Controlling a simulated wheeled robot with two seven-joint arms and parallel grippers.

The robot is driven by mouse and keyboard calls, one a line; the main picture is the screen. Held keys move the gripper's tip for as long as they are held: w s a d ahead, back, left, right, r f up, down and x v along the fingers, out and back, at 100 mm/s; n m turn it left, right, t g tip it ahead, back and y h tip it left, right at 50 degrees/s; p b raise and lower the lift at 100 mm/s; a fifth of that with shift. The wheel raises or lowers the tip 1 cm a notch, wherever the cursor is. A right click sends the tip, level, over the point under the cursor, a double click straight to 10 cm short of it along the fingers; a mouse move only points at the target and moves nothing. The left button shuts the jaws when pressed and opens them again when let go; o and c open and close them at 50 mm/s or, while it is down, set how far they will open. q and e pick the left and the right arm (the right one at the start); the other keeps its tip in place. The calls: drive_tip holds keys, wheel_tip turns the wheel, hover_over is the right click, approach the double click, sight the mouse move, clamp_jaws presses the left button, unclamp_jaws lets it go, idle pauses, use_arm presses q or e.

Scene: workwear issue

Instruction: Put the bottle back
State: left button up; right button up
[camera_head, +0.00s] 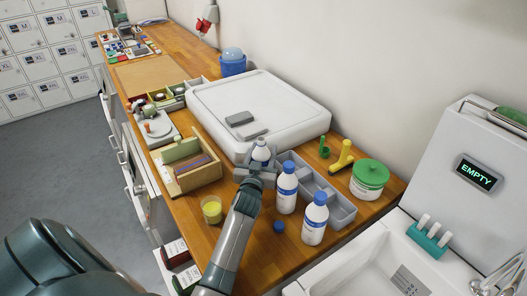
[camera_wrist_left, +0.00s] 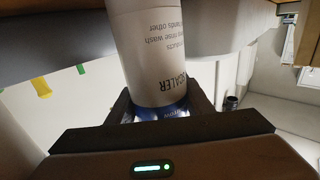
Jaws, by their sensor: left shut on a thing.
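My left gripper (camera_head: 258,172) is shut on a white bottle (camera_head: 262,152), just in front of the large white box and left of the grey divided tray (camera_head: 343,212). In the left wrist view the bottle (camera_wrist_left: 158,55) sits between the jaws, with label text ending in "SCALER" upside down and a blue part at the fingers. I cannot tell whether its base touches anything. Two other white bottles with blue caps (camera_head: 287,190) (camera_head: 315,222) stand beside the tray. My right gripper is not in view.
A small blue round object (camera_head: 279,227) lies on the wooden counter. A glass of yellow liquid (camera_head: 212,210) and a wooden box (camera_head: 192,172) stand left of my arm. A green-lidded tub (camera_head: 369,180) and yellow object (camera_head: 342,158) are right. A white sink (camera_head: 375,265) is at front right.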

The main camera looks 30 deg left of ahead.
use_arm(q)
drive_tip(key=o, duration=1.3)
drive_tip(key=shift+f, duration=0.1)
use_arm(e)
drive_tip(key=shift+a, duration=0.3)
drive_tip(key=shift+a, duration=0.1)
use_arm(q)
drive_tip(key=p+v, duration=0.4)
drive_tip(key=v, duration=0.8)
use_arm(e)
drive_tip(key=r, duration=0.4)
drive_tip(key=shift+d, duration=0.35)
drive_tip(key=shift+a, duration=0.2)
